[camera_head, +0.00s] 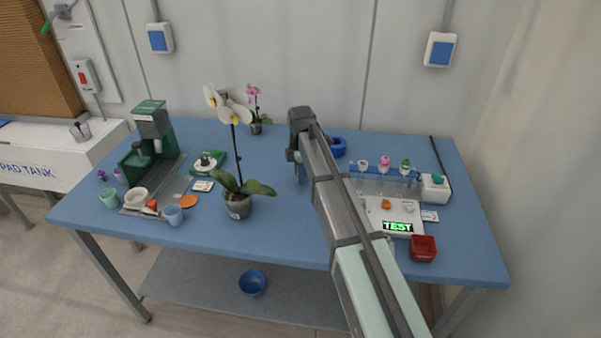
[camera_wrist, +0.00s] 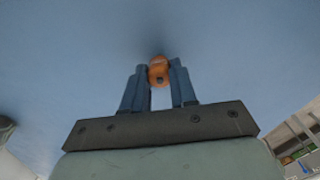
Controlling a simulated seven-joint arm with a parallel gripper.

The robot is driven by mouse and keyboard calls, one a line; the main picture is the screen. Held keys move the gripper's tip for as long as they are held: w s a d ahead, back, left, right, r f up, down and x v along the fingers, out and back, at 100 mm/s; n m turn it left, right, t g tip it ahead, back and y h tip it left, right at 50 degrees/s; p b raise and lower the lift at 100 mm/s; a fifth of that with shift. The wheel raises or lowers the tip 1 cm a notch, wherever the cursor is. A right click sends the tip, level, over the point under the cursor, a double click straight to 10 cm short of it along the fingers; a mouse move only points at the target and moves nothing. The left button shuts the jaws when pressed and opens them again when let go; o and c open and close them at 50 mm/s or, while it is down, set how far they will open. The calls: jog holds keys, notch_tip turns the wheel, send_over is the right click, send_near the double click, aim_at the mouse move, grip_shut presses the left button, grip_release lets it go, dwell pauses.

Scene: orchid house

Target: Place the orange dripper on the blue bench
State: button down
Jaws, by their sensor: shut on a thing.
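The orange dripper (camera_wrist: 158,64) is between my fingertips in the wrist view, small and rounded with a dark spot on its near side. My gripper (camera_wrist: 159,82) is shut on it. In the head view my gripper (camera_head: 299,172) points down over the middle of the blue bench (camera_head: 285,228), right of the white orchid, and the dripper is not discernible there. The bench fills most of the wrist view (camera_wrist: 70,60), with a soft dark shadow just beyond the dripper. It is low over the bench; I cannot tell whether it touches.
The potted white orchid (camera_head: 237,205) stands left of my gripper. A blue ring-shaped thing (camera_head: 338,148) lies behind my arm. A white test device (camera_head: 410,222) and a red container (camera_head: 423,248) are at right; a green machine (camera_head: 150,140) is at left. Bench around my gripper looks clear.

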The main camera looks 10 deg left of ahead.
jog(key=shift+f, duration=0.15)
jog(key=c, duration=0.9)
grip_release()
notch_tip(320, 180, up, 12)
jog(key=shift+r, duration=0.2)
